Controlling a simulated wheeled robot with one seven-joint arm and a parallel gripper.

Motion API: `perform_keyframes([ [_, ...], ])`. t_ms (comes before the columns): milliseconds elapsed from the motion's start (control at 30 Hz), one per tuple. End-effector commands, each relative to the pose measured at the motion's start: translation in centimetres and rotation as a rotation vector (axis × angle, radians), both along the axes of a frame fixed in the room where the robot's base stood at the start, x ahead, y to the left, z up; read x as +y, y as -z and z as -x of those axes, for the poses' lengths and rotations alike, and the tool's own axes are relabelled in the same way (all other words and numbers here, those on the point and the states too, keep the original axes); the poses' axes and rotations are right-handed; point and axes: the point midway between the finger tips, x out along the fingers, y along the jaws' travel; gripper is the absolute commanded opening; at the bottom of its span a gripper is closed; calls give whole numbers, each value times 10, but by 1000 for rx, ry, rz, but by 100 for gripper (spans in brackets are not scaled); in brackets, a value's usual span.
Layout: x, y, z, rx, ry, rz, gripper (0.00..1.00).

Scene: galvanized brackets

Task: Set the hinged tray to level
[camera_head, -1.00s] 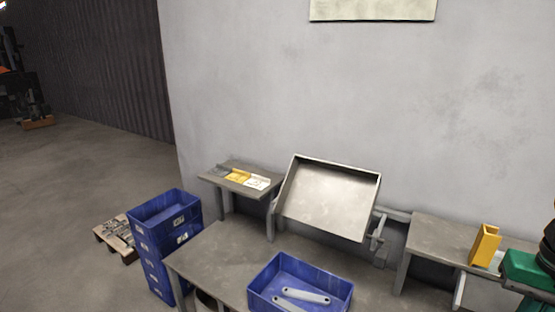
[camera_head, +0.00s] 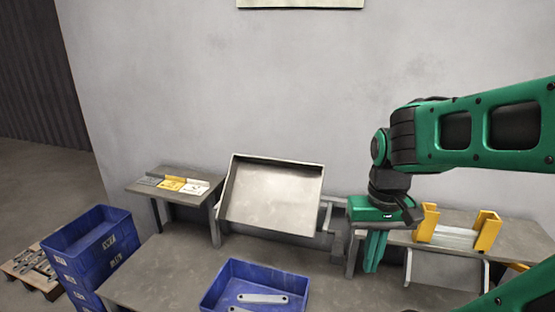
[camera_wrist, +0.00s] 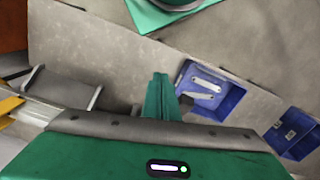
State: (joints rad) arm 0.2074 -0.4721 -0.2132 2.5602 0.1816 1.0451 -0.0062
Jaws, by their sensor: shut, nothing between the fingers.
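The hinged tray (camera_head: 271,197) is a shallow grey metal tray on a frame at the back of the bench. It is tilted, its open face towards me and its lower edge to the front. My gripper (camera_head: 371,268) hangs fingers-down to the right of the tray, apart from it, near the bracket at the tray's right side. Its green fingers are together and hold nothing. In the wrist view the shut fingers (camera_wrist: 160,95) show above the bench. The tray cannot be made out in the wrist view.
A blue bin (camera_head: 212,292) with grey bars stands on the bench (camera_head: 160,262) in front of the tray. Stacked blue crates (camera_head: 88,235) stand at left. A side shelf (camera_head: 150,187) holds small plates. Yellow brackets (camera_head: 487,231) stand on the right shelf. The wall is close behind.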

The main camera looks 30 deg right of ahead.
Motion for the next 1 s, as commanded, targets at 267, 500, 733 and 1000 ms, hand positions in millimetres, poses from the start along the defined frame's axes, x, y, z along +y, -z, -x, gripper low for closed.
perform_keyframes([
  [267, -25, -37, -90, -87, -326, 206, 0],
  [500, -13, -97, -255, -146, -869, 568, 0],
  [733, 34, -138, -346, -136, -1192, 817, 0],
  [1000, 46, -149, -365, -124, -1264, 883, 0],
])
